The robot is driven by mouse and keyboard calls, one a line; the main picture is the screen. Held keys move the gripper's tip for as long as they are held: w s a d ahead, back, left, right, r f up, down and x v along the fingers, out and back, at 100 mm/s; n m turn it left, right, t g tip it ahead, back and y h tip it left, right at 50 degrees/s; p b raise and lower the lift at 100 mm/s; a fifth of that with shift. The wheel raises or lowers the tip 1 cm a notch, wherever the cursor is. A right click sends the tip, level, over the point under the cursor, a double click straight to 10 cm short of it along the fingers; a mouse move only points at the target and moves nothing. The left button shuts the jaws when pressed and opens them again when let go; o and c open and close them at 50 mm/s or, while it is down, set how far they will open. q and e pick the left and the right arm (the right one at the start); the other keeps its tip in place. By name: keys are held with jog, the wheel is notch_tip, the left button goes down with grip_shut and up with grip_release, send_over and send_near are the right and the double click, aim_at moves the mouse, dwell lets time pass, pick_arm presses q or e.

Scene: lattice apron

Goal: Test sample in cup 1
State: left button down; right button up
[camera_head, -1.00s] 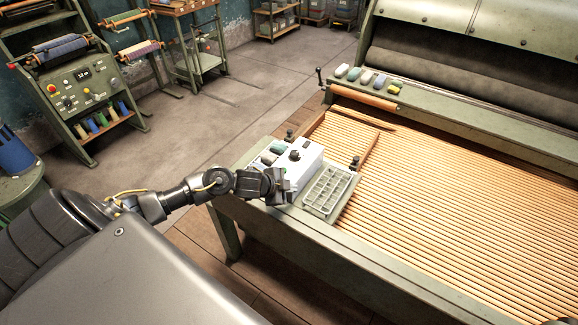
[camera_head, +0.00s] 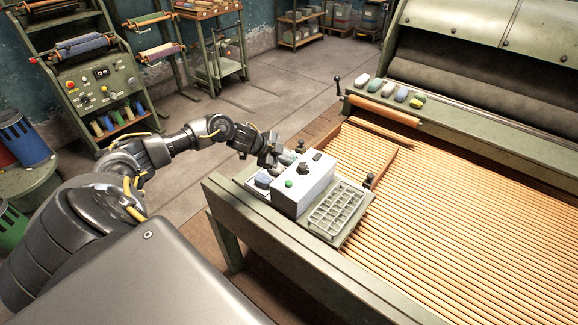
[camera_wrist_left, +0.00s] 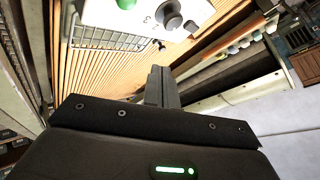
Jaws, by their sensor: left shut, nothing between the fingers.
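A white box (camera_head: 303,184) with a dark knob and a green button stands on the corner of the green-framed table. The wrist view shows its face (camera_wrist_left: 150,14) with the green button, the knob and printed numerals. A blue piece (camera_head: 263,179) and a greenish piece (camera_head: 287,158) lie by the box's left and far side. I cannot tell which spot is cup 1. My left gripper (camera_head: 273,160) is shut and empty, just beyond the box's far left edge. Its closed fingers (camera_wrist_left: 162,88) show in the wrist view. My right gripper is out of view.
A gridded tray (camera_head: 337,209) sits right of the box. A wooden slat bed (camera_head: 450,220) fills the table to the right. Several coloured blocks (camera_head: 388,90) line the far ledge near a crank (camera_head: 338,84). Open floor (camera_head: 270,95) lies behind the table.

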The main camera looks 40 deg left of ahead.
pick_arm(q)
jog(key=f+b, duration=0.1)
jog(key=b, duration=0.6)
send_over(286, 184)
notch_tip(286, 184, down, 6)
jog(key=shift+a+r, duration=0.1)
jog(key=shift+f, duration=1)
dwell(0.6)
jog(key=shift+f+b, duration=0.3)
jog(key=shift+f, duration=0.1)
